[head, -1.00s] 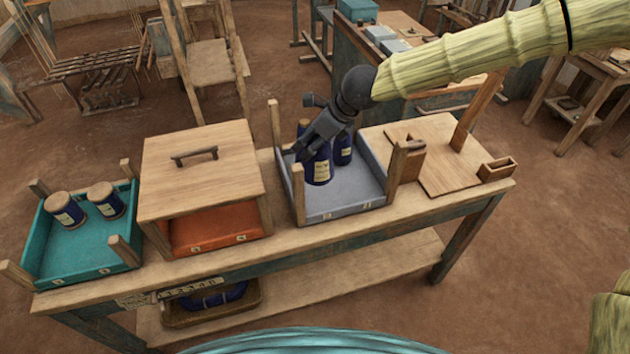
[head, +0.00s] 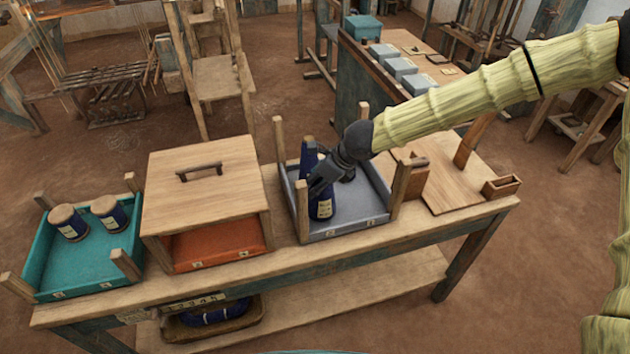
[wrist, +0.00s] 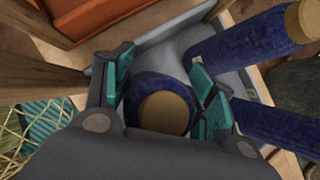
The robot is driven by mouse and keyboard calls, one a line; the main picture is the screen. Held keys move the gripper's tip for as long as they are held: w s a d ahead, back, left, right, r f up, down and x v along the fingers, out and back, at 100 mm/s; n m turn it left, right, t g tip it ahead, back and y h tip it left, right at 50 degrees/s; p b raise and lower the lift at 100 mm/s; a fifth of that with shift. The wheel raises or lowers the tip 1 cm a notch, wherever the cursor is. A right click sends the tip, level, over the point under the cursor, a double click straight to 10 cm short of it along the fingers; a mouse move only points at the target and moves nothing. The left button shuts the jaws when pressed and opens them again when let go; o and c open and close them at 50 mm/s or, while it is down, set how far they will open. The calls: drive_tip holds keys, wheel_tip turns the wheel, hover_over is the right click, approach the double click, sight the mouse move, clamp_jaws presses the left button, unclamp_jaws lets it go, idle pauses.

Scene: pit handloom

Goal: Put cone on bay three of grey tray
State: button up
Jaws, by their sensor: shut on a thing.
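The cone (head: 322,207) is dark blue with a pale label and stands about upright in the front left part of the grey tray (head: 352,231). My gripper (head: 318,182) is shut on its upper part from above. In the wrist view the cone's tan top (wrist: 165,112) shows between the two teal finger pads. I cannot tell whether its base touches the tray floor. A second blue cone (head: 307,155) stands behind it in the tray. The wrist view shows two other blue cones (wrist: 245,42) to the right of the held one, close to the right finger.
Corner posts (head: 401,188) rise around the grey tray. Left of it are a lidded orange tray (head: 215,250) and an open teal tray (head: 95,275) with two cones. A wooden board (head: 450,185) and small box (head: 501,187) lie to the right.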

drive_tip(key=shift+f, duration=0.2)
drive_tip(key=o, duration=1.5)
drive_tip(key=shift+r, duration=0.15)
drive_tip(key=v, duration=1.2)
